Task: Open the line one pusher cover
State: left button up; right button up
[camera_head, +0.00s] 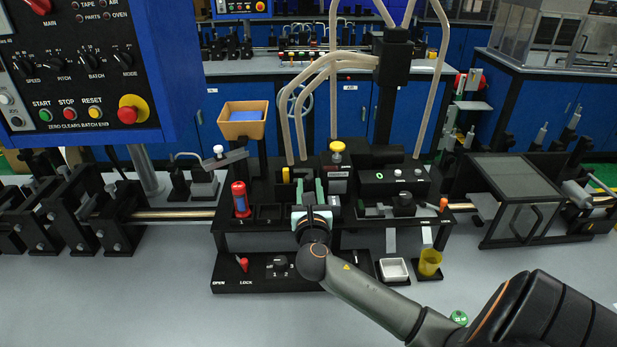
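My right gripper (310,187) reaches in from the lower right over the middle of the black station. Its two pale green fingers point away from me and stand apart, with a dark gap and no held object visible between them. I cannot tell whether they touch the station. No part here is clearly marked as the line one pusher cover. A red-and-blue cylinder (240,199) stands left of the gripper above a label "1". A small yellow part (286,175) stands just left of the fingers. My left gripper is not in view.
A front panel has a red lever (243,265) by OPEN and LOCK labels and a black knob (281,264). A clear guard box (513,180) stands farther right.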

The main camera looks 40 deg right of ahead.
aim_at(309, 181)
jog(key=shift+x, duration=1.8)
grip_shut()
